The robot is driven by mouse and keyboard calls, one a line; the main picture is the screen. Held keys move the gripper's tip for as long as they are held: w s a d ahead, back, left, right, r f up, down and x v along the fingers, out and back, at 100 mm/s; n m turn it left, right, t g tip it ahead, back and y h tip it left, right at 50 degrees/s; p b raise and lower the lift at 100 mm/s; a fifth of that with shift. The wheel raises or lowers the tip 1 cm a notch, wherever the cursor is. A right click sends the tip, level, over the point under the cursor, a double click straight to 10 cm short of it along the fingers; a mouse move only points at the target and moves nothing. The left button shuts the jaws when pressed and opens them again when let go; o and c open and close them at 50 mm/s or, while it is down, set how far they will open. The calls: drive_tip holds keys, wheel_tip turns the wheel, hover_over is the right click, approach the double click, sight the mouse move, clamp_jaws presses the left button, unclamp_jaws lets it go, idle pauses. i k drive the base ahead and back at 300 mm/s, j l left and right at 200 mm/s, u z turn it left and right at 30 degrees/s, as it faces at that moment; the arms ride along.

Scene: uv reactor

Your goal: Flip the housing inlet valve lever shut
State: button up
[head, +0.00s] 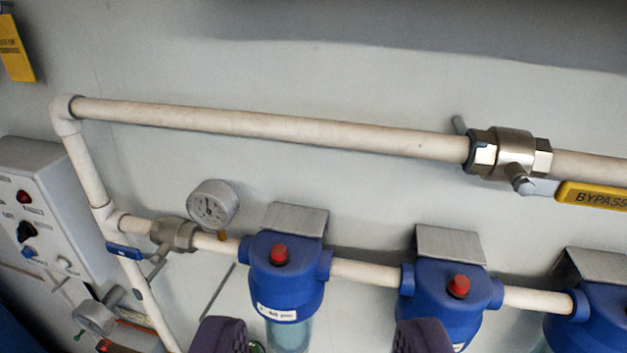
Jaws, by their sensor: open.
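The housing inlet valve (175,235) is a metal body on the lower white pipe, left of the first blue filter housing (285,280). Its lever (125,251) has a blue grip that lies left of the valve body, in front of the vertical pipe near the tee. A bare metal arm shows below the valve; whether the lever stands fully along the pipe I cannot tell. My gripper (320,338) is open, with two dark purple fingers at the bottom edge. It is right of and below the lever, apart from it, and nothing shows held between the fingers.
A gauge (212,205) stands just above and right of the valve. A control box (50,215) is at the left. More blue housings (450,298) follow to the right. The upper pipe (270,125) carries a bypass valve (508,153) with a yellow lever.

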sight(120, 249)
drive_tip(key=i+u, duration=0.15)
drive_tip(key=u, duration=0.2)
drive_tip(key=i+j+u, duration=0.1)
drive_tip(key=u, duration=0.3)
